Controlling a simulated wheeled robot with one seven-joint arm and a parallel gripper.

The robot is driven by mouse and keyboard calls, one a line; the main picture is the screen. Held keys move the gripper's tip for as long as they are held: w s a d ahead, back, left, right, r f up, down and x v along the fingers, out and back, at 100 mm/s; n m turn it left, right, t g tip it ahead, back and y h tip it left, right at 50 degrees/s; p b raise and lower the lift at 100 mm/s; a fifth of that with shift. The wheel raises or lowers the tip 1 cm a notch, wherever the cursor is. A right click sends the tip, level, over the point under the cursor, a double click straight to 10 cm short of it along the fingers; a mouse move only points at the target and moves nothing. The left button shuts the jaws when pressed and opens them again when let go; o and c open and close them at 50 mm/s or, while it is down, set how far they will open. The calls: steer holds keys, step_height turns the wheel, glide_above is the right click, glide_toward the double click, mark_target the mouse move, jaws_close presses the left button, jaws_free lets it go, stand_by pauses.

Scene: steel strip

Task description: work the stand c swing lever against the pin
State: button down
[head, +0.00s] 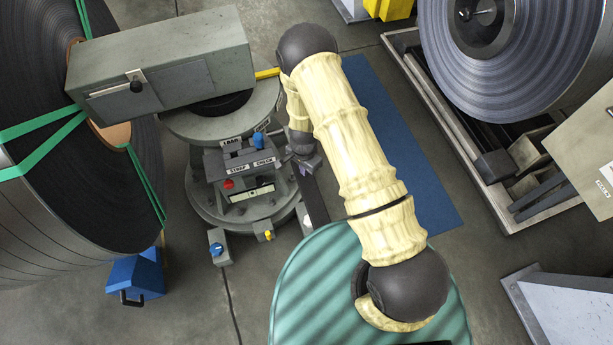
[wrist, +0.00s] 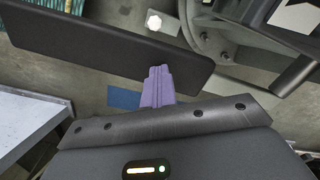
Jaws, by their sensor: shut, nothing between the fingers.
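A long dark bar, which looks like the swing lever (head: 313,197), lies at the right side of the grey round stand (head: 183,123) in the head view. It crosses the upper left of the wrist view (wrist: 85,42). My gripper (wrist: 160,72) shows as purple fingers pressed together, empty, overlapping the bar's edge near its right end. I cannot tell whether they touch it. In the head view my gripper (head: 307,168) is small beside the bar and partly hidden by my arm. I cannot pick out the pin or a letter C with certainty.
A control box (head: 243,184) with a blue knob and a red button sits on the stand. A large strapped coil (head: 75,230) stands at left, another coil (head: 510,60) at upper right. A blue mat (head: 375,110) lies beyond my arm. A blue toolbox (head: 136,278) is on the floor.

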stand_by(0.4)
steer(key=shift+r+p, duration=0.75)
steer(key=shift+r, duration=0.2)
step_height(320, 180, up, 7)
steer(key=p, duration=0.5)
stand_by(0.3)
stand_by(0.4)
steer(key=s+d+r+n+t, duration=0.1)
steer(key=d+r+n, duration=0.15)
steer(key=r, duration=0.75)
steer(key=d+r+n, duration=0.2)
steer(key=d+r, duration=0.1)
steer(key=r, duration=0.7)
steer(key=s+d+r+n, duration=0.2)
steer(key=s+d+r, duration=0.2)
steer(key=r, duration=0.3)
steer(key=s+d+r+n+t+p, duration=0.1)
steer(key=s+d+r+n, duration=0.1)
steer(key=s+d+r, duration=0.2)
steer(key=s+r, duration=0.3)
steer(key=shift+s+d+t, duration=0.2)
steer(key=shift+s+t, duration=0.05)
steer(key=shift+t, duration=0.05)
